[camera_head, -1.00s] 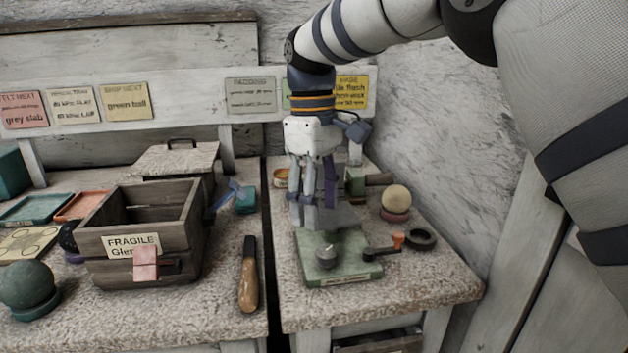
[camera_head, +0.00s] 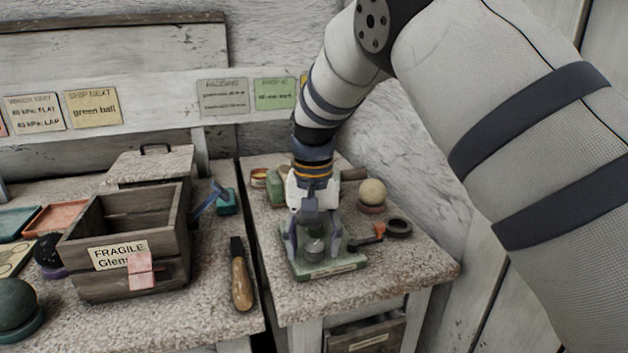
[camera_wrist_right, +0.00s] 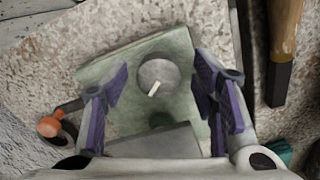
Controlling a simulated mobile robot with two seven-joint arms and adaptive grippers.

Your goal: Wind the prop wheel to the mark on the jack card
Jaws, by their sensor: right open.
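The prop wheel is a small grey knob (camera_head: 314,247) with a white pointer line. It stands on a green base plate (camera_head: 340,270) with a label on its front edge. In the right wrist view the knob (camera_wrist_right: 158,76) sits between my fingers, with a gap on each side. My right gripper (camera_head: 316,250) is open, pointing down around the knob. A green card (camera_head: 275,94) on the back board has writing too small to read surely. An orange-tipped crank (camera_head: 379,232) sticks out at the plate's right side. My left gripper is not in view.
A wooden crate (camera_head: 120,228) marked fragile and a wooden-handled tool (camera_head: 241,280) are on the left bench. A pale ball (camera_head: 373,191) and a dark ring (camera_head: 398,228) are right of the plate. A gap separates the benches.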

